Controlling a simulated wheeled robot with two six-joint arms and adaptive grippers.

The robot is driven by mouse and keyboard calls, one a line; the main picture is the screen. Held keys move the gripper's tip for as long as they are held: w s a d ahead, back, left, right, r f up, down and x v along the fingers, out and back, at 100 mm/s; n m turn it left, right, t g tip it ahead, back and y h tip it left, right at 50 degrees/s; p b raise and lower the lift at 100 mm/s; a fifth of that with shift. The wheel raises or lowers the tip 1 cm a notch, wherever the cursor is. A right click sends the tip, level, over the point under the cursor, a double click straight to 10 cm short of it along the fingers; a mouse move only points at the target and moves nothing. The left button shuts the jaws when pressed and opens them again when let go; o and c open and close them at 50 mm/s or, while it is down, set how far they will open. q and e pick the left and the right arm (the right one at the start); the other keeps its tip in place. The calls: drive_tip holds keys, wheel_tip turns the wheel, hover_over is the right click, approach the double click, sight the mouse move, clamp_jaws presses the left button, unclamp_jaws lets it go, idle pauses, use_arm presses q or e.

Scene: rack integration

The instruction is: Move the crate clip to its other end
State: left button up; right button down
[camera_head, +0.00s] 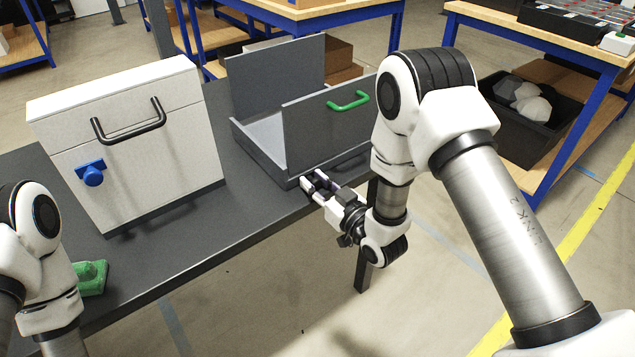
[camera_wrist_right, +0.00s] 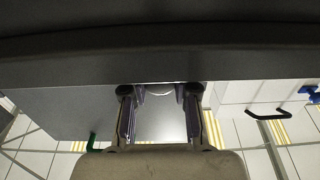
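A grey open crate-like box (camera_head: 325,125) stands on the dark table, with a tall back panel and a front panel bearing a green handle (camera_head: 348,101). I cannot clearly make out a separate clip on it. My right gripper (camera_head: 313,181) is at the lower front edge of this box, near the table's front edge. In the right wrist view its two fingers (camera_wrist_right: 158,115) stand apart, with a grey surface close in front and a pale rounded shape (camera_wrist_right: 159,92) between the tips. I cannot tell whether they touch the box. My left gripper is not in view; only part of that arm shows.
A white case (camera_head: 130,150) with a black handle (camera_head: 130,121) and blue knob (camera_head: 92,174) stands left of the box. A green object (camera_head: 93,277) lies by my left arm, partly hidden. The table's front middle (camera_head: 200,240) is bare. A black bin (camera_head: 520,115) sits under a bench at right.

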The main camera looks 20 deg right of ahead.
drive_tip(key=c, duration=1)
unclamp_jaws()
drive_tip(key=shift+s+a+f, duration=0.1)
drive_tip(key=shift+a, duration=0.1)
drive_tip(key=shift+o, duration=0.6)
drive_tip(key=shift+a, duration=0.2)
drive_tip(key=shift+d, duration=0.2)
drive_tip(key=shift+s+d, duration=0.2)
drive_tip(key=shift+s, duration=0.15)
drive_tip(key=v, duration=1.1)
drive_tip(key=shift+s+a, duration=0.1)
